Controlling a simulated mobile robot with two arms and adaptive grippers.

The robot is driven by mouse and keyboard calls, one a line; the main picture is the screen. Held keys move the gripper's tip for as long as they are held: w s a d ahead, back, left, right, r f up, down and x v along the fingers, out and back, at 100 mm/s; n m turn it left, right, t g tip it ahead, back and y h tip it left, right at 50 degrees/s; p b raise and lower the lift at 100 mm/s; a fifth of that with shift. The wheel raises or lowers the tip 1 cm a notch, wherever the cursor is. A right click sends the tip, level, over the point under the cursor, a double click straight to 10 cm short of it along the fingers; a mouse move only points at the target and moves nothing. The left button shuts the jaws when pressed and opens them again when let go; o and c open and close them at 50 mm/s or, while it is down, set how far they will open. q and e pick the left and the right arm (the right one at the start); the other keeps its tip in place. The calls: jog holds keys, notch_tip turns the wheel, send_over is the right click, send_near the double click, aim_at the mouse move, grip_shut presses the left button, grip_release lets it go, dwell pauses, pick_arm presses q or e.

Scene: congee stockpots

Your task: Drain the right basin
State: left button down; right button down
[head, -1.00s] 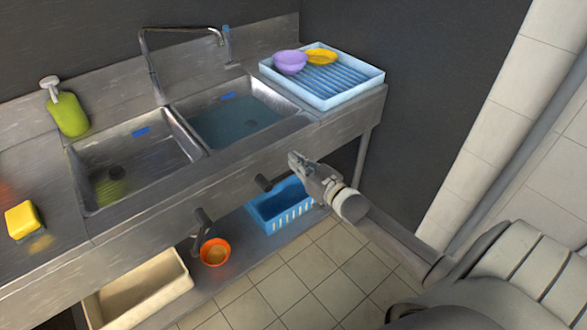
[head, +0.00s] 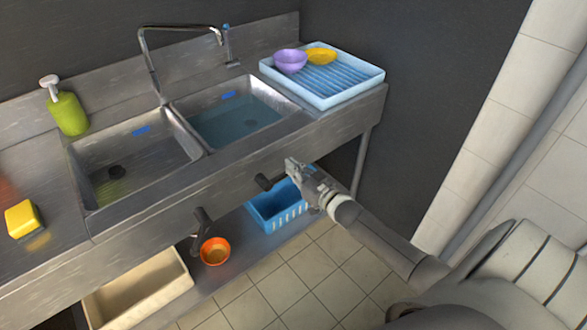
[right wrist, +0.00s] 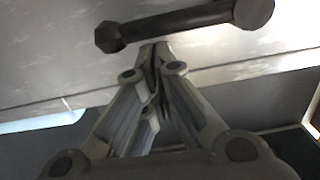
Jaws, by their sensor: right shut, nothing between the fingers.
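The right basin (head: 222,118) holds bluish water; a dark round drain shows dimly at its bottom. Below its front is a black drain handle (head: 268,183), a short bar under the counter front. In the right wrist view the handle (right wrist: 185,22) lies across the top, just beyond my fingertips. My right gripper (head: 292,165) is shut and empty, beside and slightly right of the handle; the fingertips (right wrist: 155,50) show a small apparent gap to the bar. The left basin (head: 130,165) looks empty, with another black handle (head: 201,222) under it. My left gripper is not in view.
A blue basket (head: 275,208), an orange bowl (head: 214,251) and a cream tub (head: 140,292) stand on the lower shelf. A dish rack (head: 330,80) with two bowls, a soap bottle (head: 69,113) and a yellow sponge (head: 22,219) sit on the counter. Tiled floor lies clear in front.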

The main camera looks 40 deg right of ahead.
jog(key=shift+d+f, duration=0.1)
jog(key=shift+f, duration=0.1)
jog(key=shift+d+f+m, duration=0.1)
jog(key=shift+f+m, duration=0.2)
jog(key=shift+m, duration=0.2)
notch_tip(320, 180, down, 8)
jog(key=a+m+b, duration=0.1)
jog(key=m+b, duration=0.5)
jog(key=m, duration=0.3)
jog(key=shift+y+b, duration=0.3)
jog(key=shift+b, duration=0.05)
jog(key=shift+a, duration=0.15)
